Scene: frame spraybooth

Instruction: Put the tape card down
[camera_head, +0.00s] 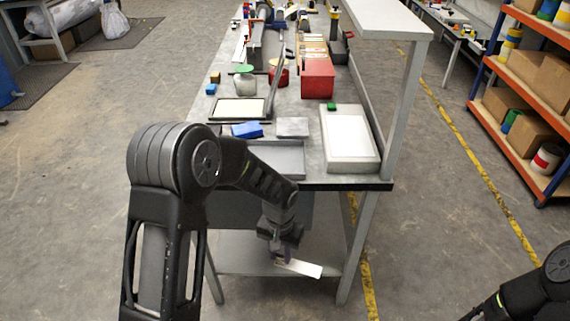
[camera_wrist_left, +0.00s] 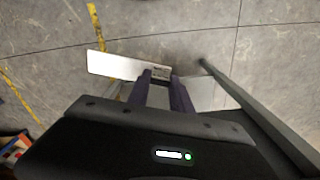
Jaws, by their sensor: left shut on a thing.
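The tape card is a flat, pale, narrow strip (camera_head: 299,268). My left gripper (camera_head: 283,254) is shut on one end of it, in front of the bench's near edge and below the height of its top. In the left wrist view the card (camera_wrist_left: 118,65) sticks out to the left from the two fingertips (camera_wrist_left: 161,76). Behind the card in the head view is the bench's lower shelf. My right gripper is out of view; only part of my right arm shows at the lower right.
The workbench (camera_head: 300,178) stands ahead. On its near end are a grey tray (camera_head: 283,158), a blue block (camera_head: 247,130), a grey block (camera_head: 292,127) and a white-topped tray (camera_head: 350,140). A red box (camera_head: 318,78) is farther back. An orange shelf rack (camera_head: 515,135) stands right.

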